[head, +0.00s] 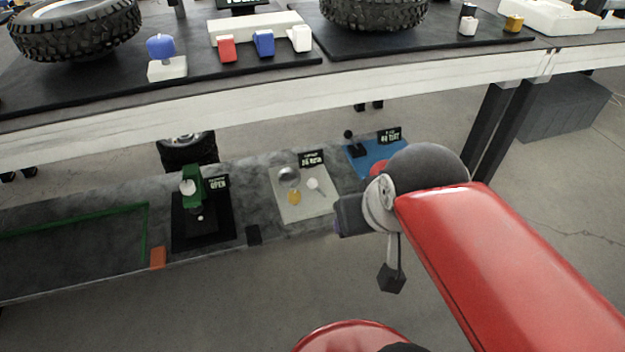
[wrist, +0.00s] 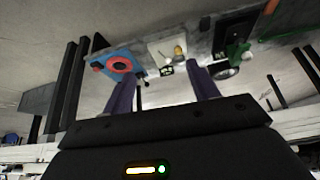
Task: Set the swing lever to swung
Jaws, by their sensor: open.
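On the lower shelf, a black lever with a round knob (head: 349,137) stands on a blue board (head: 365,160), beside a small black sign too blurred to read. I cannot tell for certain that this is the swing lever. A green upright fixture (head: 192,186) on a black plate (head: 220,230) is farther left, with a sign that seems to read OPEN. In the wrist view the blue board (wrist: 100,67) carries a red ring (wrist: 121,65), and the green fixture (wrist: 238,54) is right. My gripper (wrist: 160,72) is open and empty, its two purple fingers apart, touching nothing visible.
A white plate (head: 290,213) with a silver knob and a yellow piece lies between them. The upper table's edge (head: 250,100) overhangs the shelf. Tyres (head: 75,28) and small blocks stand above. Dark table legs (head: 500,130) are at the right. The floor in front is clear.

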